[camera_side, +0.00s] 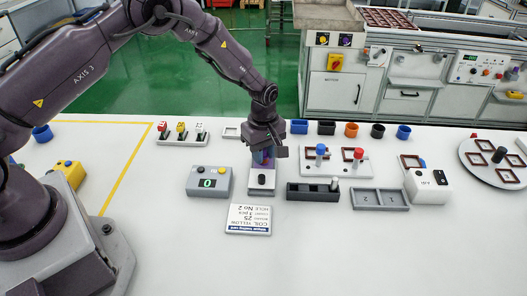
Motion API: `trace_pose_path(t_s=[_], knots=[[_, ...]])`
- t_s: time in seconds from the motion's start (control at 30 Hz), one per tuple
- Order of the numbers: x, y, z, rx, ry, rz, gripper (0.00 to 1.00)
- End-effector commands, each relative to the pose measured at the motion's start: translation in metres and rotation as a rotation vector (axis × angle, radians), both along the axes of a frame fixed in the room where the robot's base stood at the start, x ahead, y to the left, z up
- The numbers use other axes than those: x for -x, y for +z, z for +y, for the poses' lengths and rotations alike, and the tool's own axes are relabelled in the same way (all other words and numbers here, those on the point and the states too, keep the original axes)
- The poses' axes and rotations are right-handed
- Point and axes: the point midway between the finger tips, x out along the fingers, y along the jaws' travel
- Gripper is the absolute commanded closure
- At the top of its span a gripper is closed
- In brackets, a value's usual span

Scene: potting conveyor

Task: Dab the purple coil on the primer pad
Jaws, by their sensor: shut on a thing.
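My gripper (265,158) points down over the middle of the white table, shut on the purple coil (263,158). Only a small purple-blue part of the coil shows between the fingers; the rest is hidden by them. Right below is a small grey block with a dark spot on its front (262,180). I cannot tell whether this block is the primer pad, or whether the coil touches it.
A grey counter box reading 0 (208,182) stands close left. A black tray (312,192) and a plate with blue- and red-topped pegs (335,168) stand right. A label card (248,219) lies in front. Coloured cups (351,130) line the back.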

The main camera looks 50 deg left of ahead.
Motion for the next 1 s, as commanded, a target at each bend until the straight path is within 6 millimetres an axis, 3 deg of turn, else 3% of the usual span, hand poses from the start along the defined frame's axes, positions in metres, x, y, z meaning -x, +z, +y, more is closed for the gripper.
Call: trace_pose_path(t_s=[1.0], knots=[[-0.0003,-0.0099,0.0,0.0,0.0,-0.001,0.97]])
